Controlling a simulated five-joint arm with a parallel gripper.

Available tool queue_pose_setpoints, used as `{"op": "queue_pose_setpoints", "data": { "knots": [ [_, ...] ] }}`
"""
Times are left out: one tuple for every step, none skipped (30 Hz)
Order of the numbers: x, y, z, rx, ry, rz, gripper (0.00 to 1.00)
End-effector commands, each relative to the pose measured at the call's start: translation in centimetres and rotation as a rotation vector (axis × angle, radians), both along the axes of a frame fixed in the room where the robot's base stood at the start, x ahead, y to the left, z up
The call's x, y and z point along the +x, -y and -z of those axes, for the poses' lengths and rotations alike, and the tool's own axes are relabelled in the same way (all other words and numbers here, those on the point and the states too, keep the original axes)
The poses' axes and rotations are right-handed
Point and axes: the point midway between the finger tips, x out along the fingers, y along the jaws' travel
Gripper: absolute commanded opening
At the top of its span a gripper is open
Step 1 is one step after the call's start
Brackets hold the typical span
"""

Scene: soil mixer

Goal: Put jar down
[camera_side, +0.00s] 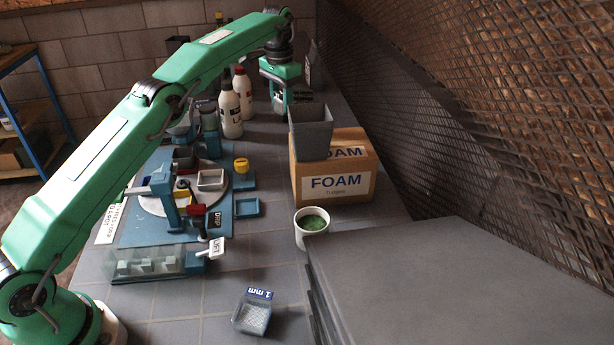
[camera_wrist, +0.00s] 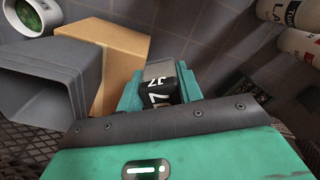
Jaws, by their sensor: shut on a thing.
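My gripper (camera_side: 279,108) hangs over the far part of the bench, behind and left of the grey bin. In the wrist view its teal fingers are shut on a small jar (camera_wrist: 158,88), with one finger on each side. The jar has a grey top and a black label with white figures that look like "27". In the side view the jar is mostly hidden or too small to make out. I cannot tell whether its base touches the bench.
The grey bin (camera_side: 311,135) stands at the FOAM carton (camera_side: 352,185), right of my gripper. White bottles (camera_side: 242,92) stand to its left. A white pot with green contents (camera_side: 312,226) is nearer. A yellow-topped container (camera_side: 241,165) and an empty blue tray (camera_side: 247,207) sit beside the turntable.

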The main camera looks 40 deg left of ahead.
Motion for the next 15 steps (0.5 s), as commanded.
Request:
{"op": "queue_pose_setpoints", "data": {
  "knots": [
    [0.4,-0.7,1.5,-0.001,-0.003,-0.037,0.13],
    [0.6,-1.1,2.2,-0.001,-0.004,-0.06,0.13],
    [0.8,-1.5,3.2,0.0,-0.006,-0.087,0.13],
    [1.0,-1.8,3.8,-0.001,-0.007,-0.106,0.13],
    [1.2,-2.0,4.4,-0.001,-0.006,-0.125,0.13],
    [1.3,-2.4,5.2,-0.002,-0.007,-0.147,0.13],
    [1.4,-2.6,5.7,-0.001,-0.007,-0.163,0.13],
    [1.5,-2.9,6.2,-0.002,-0.007,-0.178,0.13],
    [1.6,-3.1,6.7,-0.002,-0.008,-0.194,0.13],
    [1.7,-3.3,7.0,-0.002,-0.008,-0.205,0.13],
    [1.7,-3.4,7.4,-0.002,-0.009,-0.214,0.13],
    [1.8,-3.6,7.7,-0.002,-0.009,-0.223,0.13],
    [1.8,-3.6,7.9,-0.002,-0.009,-0.229,0.13],
    [1.8,-3.7,8.0,-0.002,-0.008,-0.234,0.13],
    [1.9,-3.8,8.1,-0.001,-0.008,-0.239,0.13]
  ]
}}
